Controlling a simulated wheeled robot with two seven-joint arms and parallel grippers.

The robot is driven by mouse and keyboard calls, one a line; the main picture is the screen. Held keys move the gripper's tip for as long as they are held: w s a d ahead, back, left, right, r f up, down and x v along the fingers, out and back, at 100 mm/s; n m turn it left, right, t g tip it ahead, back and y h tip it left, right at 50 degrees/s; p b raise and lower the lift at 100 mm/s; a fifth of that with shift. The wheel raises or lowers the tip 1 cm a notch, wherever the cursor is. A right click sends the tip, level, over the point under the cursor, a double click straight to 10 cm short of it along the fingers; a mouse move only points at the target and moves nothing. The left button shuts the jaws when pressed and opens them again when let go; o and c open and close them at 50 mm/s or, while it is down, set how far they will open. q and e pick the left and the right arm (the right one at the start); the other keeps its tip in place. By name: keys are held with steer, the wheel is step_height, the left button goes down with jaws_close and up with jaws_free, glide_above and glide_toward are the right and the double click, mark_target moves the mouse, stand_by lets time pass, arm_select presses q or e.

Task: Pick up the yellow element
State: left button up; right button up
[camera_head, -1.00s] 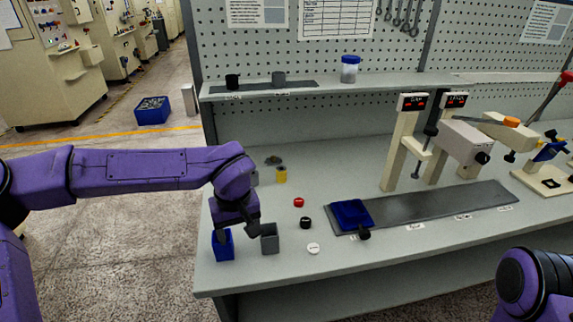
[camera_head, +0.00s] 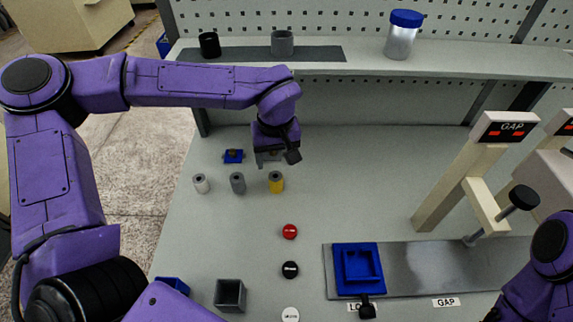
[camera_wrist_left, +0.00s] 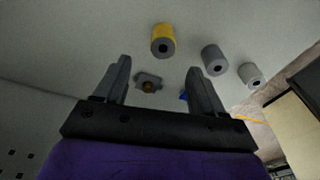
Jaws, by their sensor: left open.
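My left gripper (camera_head: 272,155) is above the table just behind the yellow element, open and empty. In the left wrist view the yellow element (camera_wrist_left: 163,40) lies beyond the spread fingertips of the gripper (camera_wrist_left: 158,68), not between them. My right arm shows at the lower right; its gripper is out of view.
A grey part (camera_wrist_left: 148,82) lies below the open fingers, with a blue part (camera_head: 233,156) beside it. Red (camera_head: 290,231), black (camera_head: 290,269) and white caps stand in front. A shelf (camera_head: 350,60) runs behind. A blue tray (camera_head: 342,270) lies at right.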

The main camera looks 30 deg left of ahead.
mark_target(275, 176)
arm_select(q)
steer(key=f, duration=0.2)
steer(key=s+f, duration=0.1)
steer(key=f, duration=0.1)
steer(key=shift+a, duration=0.15)
steer(key=f, duration=0.1)
steer(key=w+f+p, duration=0.1)
steer(key=f, duration=0.3)
steer(key=shift+w+a+f, duration=0.1)
steer(key=shift+w+f, duration=0.05)
steer(key=shift+w, duration=0.1)
steer(key=shift+s+f, duration=0.1)
steer(key=shift+f, duration=0.15)
steer(key=shift+s+a, duration=0.1)
arm_select(e)
steer(key=shift+s+r, duration=0.5)
steer(key=shift+r, duration=0.3)
arm_select(q)
steer(key=c, duration=1.1)
